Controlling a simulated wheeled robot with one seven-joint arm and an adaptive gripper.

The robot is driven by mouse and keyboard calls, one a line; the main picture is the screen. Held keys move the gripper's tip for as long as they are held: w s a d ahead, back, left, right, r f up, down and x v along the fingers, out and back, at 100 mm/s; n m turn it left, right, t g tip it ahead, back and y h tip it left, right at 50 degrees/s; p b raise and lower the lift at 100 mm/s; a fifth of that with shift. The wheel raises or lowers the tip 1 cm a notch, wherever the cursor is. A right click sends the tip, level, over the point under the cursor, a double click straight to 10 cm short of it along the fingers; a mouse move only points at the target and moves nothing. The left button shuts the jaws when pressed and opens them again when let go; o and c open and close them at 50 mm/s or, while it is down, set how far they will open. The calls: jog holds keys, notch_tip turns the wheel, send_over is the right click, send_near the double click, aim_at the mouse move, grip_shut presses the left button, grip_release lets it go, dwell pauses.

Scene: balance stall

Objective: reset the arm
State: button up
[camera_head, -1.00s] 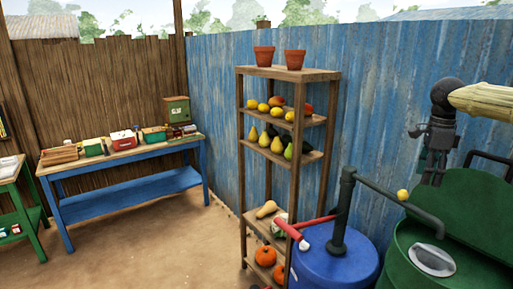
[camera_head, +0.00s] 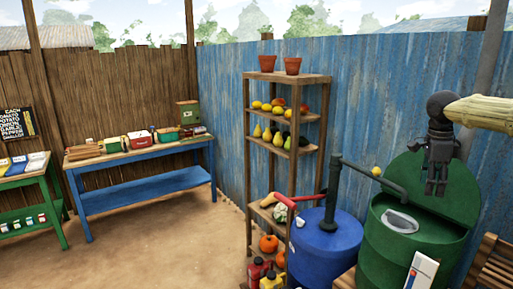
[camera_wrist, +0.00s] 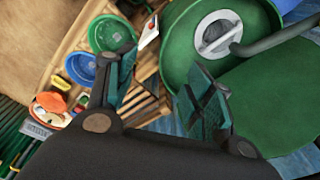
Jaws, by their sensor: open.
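My gripper (camera_head: 437,188) hangs pointing down at the right of the head view, in front of the green drum (camera_head: 410,257) and its raised round lid. In the wrist view my gripper (camera_wrist: 160,92) shows two fingers spread apart, with nothing between them. The drum's green top with a grey oval piece (camera_wrist: 215,38) lies beyond the right finger in the wrist view. My pale, ribbed arm comes in from the right edge of the head view.
A blue drum (camera_head: 326,240) with a dark pump and red handle stands left of the green drum. A wooden shelf (camera_head: 287,75) holds fruit and pots. A blue table (camera_head: 145,190) stands further left. Open floor (camera_head: 165,250) lies between. The wrist view shows blue (camera_wrist: 81,68) and green (camera_wrist: 112,33) bowls.

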jog(key=w+a+f+n+h, duration=0.1)
jog(key=w+a+f+h, duration=0.15)
jog(key=f, duration=0.35)
jog(key=w+a+f+h, duration=0.2)
jog(key=w+f, duration=0.1)
jog(key=f, duration=0.3)
jog(key=s+a+f+n+t+h, duration=0.1)
jog(key=s+a+f+n+t, duration=0.2)
jog(key=f, duration=0.6)
jog(key=s+a+f+n+t, duration=0.15)
jog(key=a+f+n, duration=0.3)
jog(key=f, duration=0.45)
jog(key=s+a+f+n+t+h, duration=0.1)
jog(key=s+a+f+n, duration=0.3)
jog(key=f, duration=0.5)
jog(key=s+a+f+n+y, duration=0.25)
jog(key=s+a+f, duration=0.25)
jog(key=s+f, duration=0.25)
jog(key=s+a+f+n+y, duration=0.2)
jog(key=s+a+f+n, duration=0.15)
jog(key=s+f, duration=0.4)
jog(key=s+a+f+n+g+y, duration=0.1)
jog(key=s+a+n+g+y, duration=0.15)
jog(key=s, duration=1.05)
jog(key=s+a+f+n+g+y, duration=0.1)
jog(key=s+a+g, duration=0.15)
jog(key=s, duration=0.95)
notch_tip(320, 180, down, 15)
jog(key=b, duration=1.5)
jog(key=shift+s, duration=0.3)
